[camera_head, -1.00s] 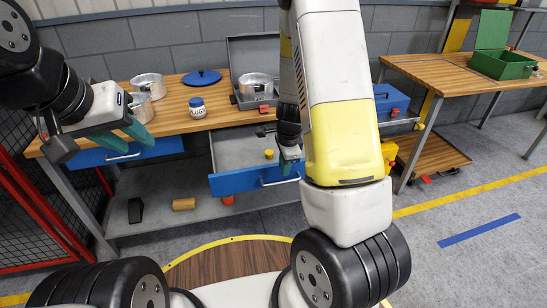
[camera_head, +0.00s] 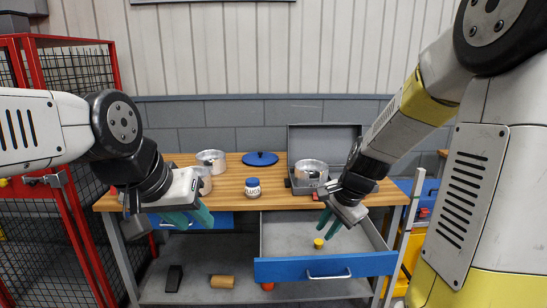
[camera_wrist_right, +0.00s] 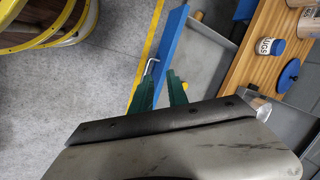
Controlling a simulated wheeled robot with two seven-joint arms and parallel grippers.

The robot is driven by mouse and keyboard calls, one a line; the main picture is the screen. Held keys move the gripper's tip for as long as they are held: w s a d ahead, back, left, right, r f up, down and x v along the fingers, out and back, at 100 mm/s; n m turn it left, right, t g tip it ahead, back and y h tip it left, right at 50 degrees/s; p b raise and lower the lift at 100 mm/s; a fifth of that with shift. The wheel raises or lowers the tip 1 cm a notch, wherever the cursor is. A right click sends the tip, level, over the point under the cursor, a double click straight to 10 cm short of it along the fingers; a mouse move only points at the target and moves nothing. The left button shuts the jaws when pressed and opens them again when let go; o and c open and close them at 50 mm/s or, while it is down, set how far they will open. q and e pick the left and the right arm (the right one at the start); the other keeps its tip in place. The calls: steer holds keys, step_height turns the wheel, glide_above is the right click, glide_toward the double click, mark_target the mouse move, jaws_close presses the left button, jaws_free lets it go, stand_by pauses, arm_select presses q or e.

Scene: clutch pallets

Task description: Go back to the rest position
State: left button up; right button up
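My left gripper (camera_head: 198,218) is in front of the left part of the workbench, its two green fingers apart with nothing visible between them. My right gripper (camera_head: 328,222) is above the open blue-fronted drawer (camera_head: 325,267), its green fingers apart and empty. The right wrist view also shows these open fingers (camera_wrist_right: 161,90), with the drawer's blue front (camera_wrist_right: 160,50) beyond them. A small yellow cylinder (camera_head: 318,243) stands in the drawer, below the right gripper.
The wooden workbench (camera_head: 232,187) holds metal pots (camera_head: 211,160), a blue lid (camera_head: 260,158), a jar (camera_head: 252,187) and a grey case (camera_head: 325,137). A red-framed cage (camera_head: 70,228) stands at left. A brown cylinder (camera_head: 222,281) lies on the lower shelf.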

steer(key=s+r+n+t, duration=0.2)
steer(key=s+r+n, duration=0.9)
steer(key=s+r, duration=0.3)
steer(key=shift+s+a+t, duration=0.3)
steer(key=shift+s, duration=0.65)
